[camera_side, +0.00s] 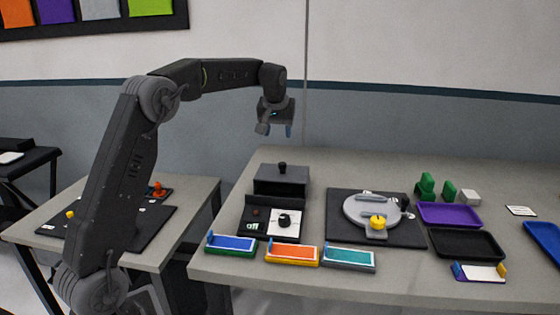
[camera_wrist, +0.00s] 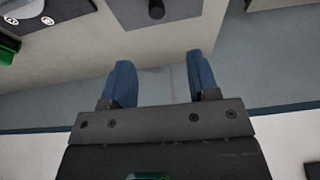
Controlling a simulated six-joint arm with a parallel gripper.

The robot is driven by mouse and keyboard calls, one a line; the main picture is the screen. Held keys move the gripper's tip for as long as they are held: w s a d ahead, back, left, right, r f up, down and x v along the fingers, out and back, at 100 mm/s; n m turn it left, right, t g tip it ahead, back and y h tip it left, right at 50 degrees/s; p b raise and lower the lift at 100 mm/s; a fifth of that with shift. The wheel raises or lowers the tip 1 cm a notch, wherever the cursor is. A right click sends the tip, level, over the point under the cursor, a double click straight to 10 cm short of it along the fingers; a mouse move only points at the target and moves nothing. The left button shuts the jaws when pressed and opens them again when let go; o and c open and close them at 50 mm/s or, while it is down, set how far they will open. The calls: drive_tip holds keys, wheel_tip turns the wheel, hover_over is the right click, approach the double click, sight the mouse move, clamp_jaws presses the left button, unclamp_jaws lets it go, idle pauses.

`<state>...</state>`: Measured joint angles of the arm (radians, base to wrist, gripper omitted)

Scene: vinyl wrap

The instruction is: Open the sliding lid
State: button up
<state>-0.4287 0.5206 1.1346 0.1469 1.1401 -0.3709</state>
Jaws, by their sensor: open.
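A dark grey box (camera_side: 282,182) stands at the back left of the main table, with a flat top that looks like the lid. A short black knob (camera_side: 282,167) stands upright on this top. In the wrist view the grey top (camera_wrist: 185,12) and the knob (camera_wrist: 157,9) show at the upper edge, partly cut off. No gap in the lid is visible. My gripper (camera_side: 276,131) is open and empty, high above the box and apart from it. Its two blue fingers also show in the wrist view (camera_wrist: 160,70), with nothing between them.
In front of the box lies a black panel (camera_side: 253,232) with a dial (camera_side: 284,219). Coloured trays (camera_side: 292,253) line the front edge. A round grey device (camera_side: 372,208) on a black mat (camera_side: 345,233) is to the right. The space above the box is clear.

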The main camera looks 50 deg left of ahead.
sight(282, 164)
drive_tip(key=x, duration=1.3)
drive_tip(key=shift+w+f, duration=0.3)
drive_tip(key=shift+c, duration=0.5)
drive_tip(key=shift+d, duration=0.1)
clamp_jaws()
